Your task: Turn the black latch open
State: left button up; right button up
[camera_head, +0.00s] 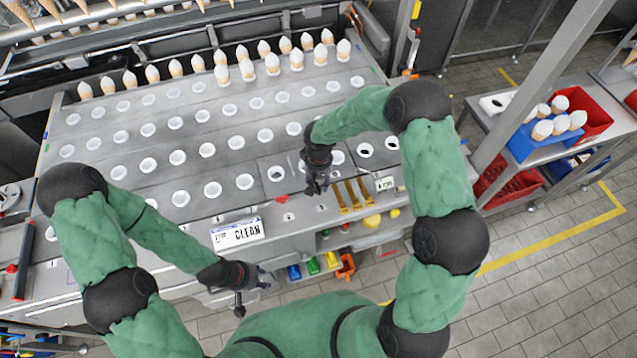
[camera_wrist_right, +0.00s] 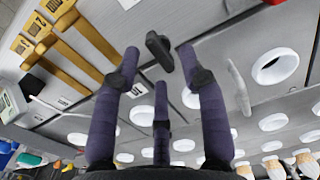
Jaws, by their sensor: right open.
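The black latch (camera_wrist_right: 160,50) is a short, dark, rounded bar on the grey metal surface in the right wrist view. It lies between and just beyond the two longer fingertips of my right gripper (camera_wrist_right: 160,65), which is open with its fingers spread. I cannot tell whether any finger touches the latch. In the head view my right gripper (camera_head: 317,186) is over the front part of the machine top, and the latch cannot be made out there. My left gripper (camera_head: 252,285) hangs in front of the machine's front edge, apart from it, with its fingers spread and empty.
Yellow handles (camera_head: 352,195) stand close to the right of my right gripper. A CLEAN sign (camera_head: 238,234) is on the front edge. Rows of round holes cover the machine top (camera_head: 105,145), with cones (camera_head: 272,64) at the back. Coloured bins (camera_head: 312,265) sit below.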

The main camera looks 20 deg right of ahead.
jog(key=shift+f, duration=0.75)
grip_shut()
